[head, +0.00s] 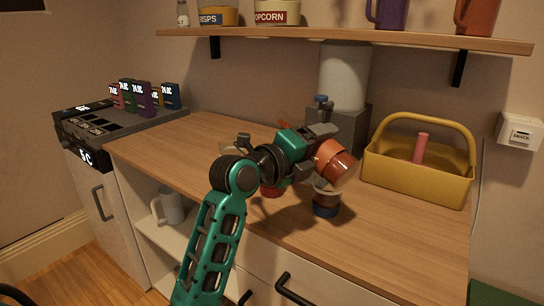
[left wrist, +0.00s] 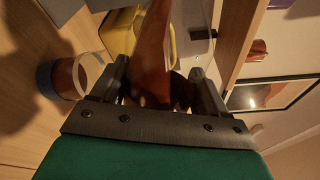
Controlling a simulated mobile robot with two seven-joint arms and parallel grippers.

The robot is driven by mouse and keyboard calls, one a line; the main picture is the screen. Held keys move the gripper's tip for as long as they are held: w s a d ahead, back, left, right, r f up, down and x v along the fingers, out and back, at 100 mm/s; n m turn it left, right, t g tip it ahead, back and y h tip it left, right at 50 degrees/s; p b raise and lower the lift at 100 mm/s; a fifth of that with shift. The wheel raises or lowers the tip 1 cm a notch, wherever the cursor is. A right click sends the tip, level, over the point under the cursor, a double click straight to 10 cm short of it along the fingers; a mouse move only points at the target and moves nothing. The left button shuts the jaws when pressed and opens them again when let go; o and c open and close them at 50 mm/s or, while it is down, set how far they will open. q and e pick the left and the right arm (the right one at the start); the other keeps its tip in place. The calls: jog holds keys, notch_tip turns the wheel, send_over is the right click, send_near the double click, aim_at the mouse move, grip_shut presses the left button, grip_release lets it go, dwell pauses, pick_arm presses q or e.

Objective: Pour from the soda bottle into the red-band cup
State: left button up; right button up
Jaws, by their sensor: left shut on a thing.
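The soda bottle (head: 335,160), brown-red with an orange band, is held tilted by my left gripper (head: 312,150). The bottle also shows between the fingers in the left wrist view (left wrist: 153,50). My left gripper (left wrist: 160,92) is shut on it above the counter. A clear cup with a blue band (head: 326,208) stands upright just below the bottle, with brown in it; it also shows in the left wrist view (left wrist: 62,78). A red band (head: 271,190), probably the red-band cup's, shows below my gripper, its upper part hidden. I cannot tell whether liquid is flowing. My right gripper is out of view.
A yellow caddy (head: 415,178) with a pink cylinder stands at the right. A grey dispenser (head: 345,125) with a white tank stands behind my gripper. A shelf (head: 350,38) runs above. The counter's front right (head: 400,245) is clear.

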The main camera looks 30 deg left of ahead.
pick_arm(q)
jog(key=shift+r+n, duration=0.1)
jog(key=shift+n, duration=0.2)
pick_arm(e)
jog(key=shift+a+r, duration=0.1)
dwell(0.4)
pick_arm(q)
jog(key=shift+a+p, duration=0.15)
jog(key=shift+p, duration=0.15)
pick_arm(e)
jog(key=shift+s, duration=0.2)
pick_arm(q)
jog(key=shift+n, duration=0.4)
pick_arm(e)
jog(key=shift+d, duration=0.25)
pick_arm(q)
jog(key=shift+a, duration=0.15)
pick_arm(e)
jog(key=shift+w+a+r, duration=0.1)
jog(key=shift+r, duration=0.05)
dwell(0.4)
pick_arm(q)
jog(key=shift+w+n+p, duration=0.1)
jog(key=shift+n+p, duration=0.3)
dwell(1.0)
